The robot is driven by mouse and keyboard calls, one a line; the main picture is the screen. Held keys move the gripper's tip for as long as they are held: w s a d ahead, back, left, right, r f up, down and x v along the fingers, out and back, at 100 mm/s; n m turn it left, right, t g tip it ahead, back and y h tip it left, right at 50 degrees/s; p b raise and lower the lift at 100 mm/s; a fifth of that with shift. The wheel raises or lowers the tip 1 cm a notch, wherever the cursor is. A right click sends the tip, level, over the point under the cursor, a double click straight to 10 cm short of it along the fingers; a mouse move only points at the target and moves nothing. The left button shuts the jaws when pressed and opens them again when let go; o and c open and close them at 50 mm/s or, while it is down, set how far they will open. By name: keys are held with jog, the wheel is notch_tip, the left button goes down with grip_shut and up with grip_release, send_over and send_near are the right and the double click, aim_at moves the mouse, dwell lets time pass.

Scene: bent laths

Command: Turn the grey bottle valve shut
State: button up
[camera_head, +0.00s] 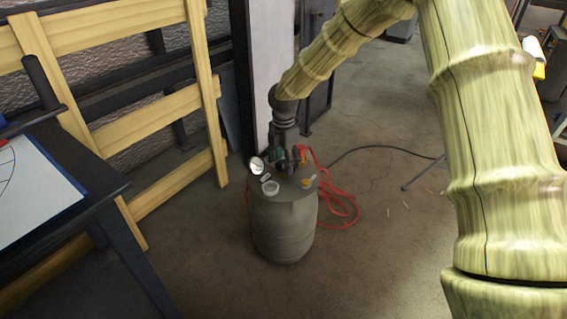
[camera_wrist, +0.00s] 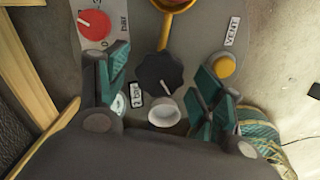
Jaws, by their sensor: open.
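The grey bottle valve (camera_wrist: 160,73) is a dark grey, lobed knob with a white pointer line, on top of the grey tank (camera_head: 283,228). In the wrist view it lies between the two teal-padded fingers of my gripper (camera_wrist: 162,76). The fingers are open, with a gap on both sides of the knob. I cannot tell whether the fingertips reach down to its height. In the head view my gripper (camera_head: 282,158) points down over the tank top, and the knob cannot be made out behind it.
Around the knob are a red dial (camera_wrist: 95,25), a yellow-orange lever (camera_wrist: 168,22), an orange cap (camera_wrist: 222,65), a white cup (camera_wrist: 164,112) and a gauge (camera_head: 257,165). A red hose (camera_head: 340,200) lies right of the tank. A wooden lath frame (camera_head: 150,125) and a table (camera_head: 95,190) stand left.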

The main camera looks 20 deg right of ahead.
jog(key=c, duration=1)
